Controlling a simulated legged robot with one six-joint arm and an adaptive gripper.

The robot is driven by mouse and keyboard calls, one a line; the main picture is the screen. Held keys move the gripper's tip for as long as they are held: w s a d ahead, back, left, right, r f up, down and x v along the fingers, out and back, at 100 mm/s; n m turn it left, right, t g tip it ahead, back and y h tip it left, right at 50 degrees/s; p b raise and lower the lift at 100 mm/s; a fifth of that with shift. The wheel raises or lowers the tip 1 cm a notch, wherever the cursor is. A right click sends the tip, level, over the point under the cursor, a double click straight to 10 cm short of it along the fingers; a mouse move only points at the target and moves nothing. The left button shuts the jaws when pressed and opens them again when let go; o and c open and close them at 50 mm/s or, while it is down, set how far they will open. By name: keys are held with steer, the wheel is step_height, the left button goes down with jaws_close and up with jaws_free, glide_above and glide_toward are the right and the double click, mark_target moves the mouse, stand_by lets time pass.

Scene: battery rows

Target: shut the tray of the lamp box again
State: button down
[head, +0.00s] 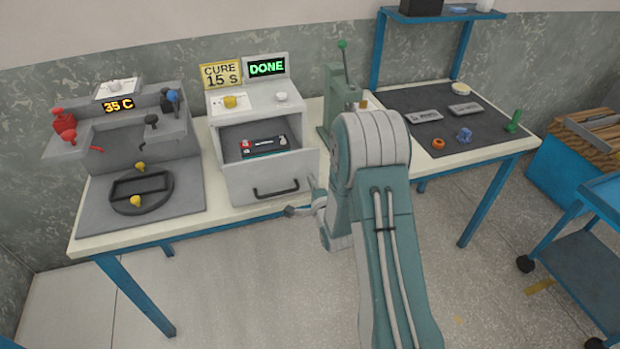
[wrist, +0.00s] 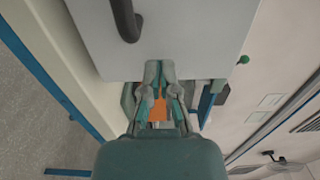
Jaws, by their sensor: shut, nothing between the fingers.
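The lamp box (head: 262,95) is a pale grey box on the bench with a green "DONE" display (head: 266,66) and a "CURE 15 S" sign. Its tray (head: 290,181) is pulled out toward me, with a dark bar handle (head: 276,190) on the front. A small dark battery (head: 264,146) with a red corner lies inside. My gripper (head: 290,211) is shut and empty, just in front of the tray's lower right part. In the wrist view my gripper (wrist: 159,68) points at the tray front's edge, beside the handle (wrist: 126,20). I cannot tell whether it touches.
A heating fixture (head: 140,190) showing "35 C" stands left of the box. A green lever press (head: 337,100) stands right of it, partly behind my arm. A dark mat (head: 450,100) with small parts lies farther right. A blue cart (head: 580,255) stands at the right.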

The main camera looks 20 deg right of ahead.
steer(key=shift+w, duration=0.75)
steer(key=shift+w, duration=0.1)
